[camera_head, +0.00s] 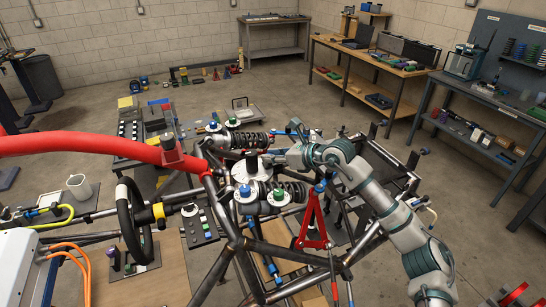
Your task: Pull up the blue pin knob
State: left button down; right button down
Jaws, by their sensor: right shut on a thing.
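My right gripper (266,159) reaches in from the right over the middle of the tube chassis (222,262). Its fingers are small and dark here, close to a dark upright part on a white disc. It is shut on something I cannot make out. Several blue knobs show: one on the front spring unit (245,190), one on top of a red A-shaped arm (319,188), and one on the rear spring unit (213,126). I cannot tell which is the pin knob. My left gripper is not in view.
A thick red tube (80,144) crosses the left side. A black steering wheel (133,219) and a switch box (199,226) are left of the chassis.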

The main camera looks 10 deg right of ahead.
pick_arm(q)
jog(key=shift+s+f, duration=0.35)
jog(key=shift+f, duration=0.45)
pick_arm(e)
jog(key=shift+d+r, duration=0.1)
jog(key=shift+r, duration=0.5)
jog(key=c, duration=1.2)
grip_release()
jog(key=shift+c, duration=0.2)
jog(key=shift+d, duration=0.1)
jog(key=shift+s+d, duration=0.15)
jog(key=shift+d, duration=0.05)
jog(key=v, duration=1.1)
jog(key=shift+s+d, duration=0.2)
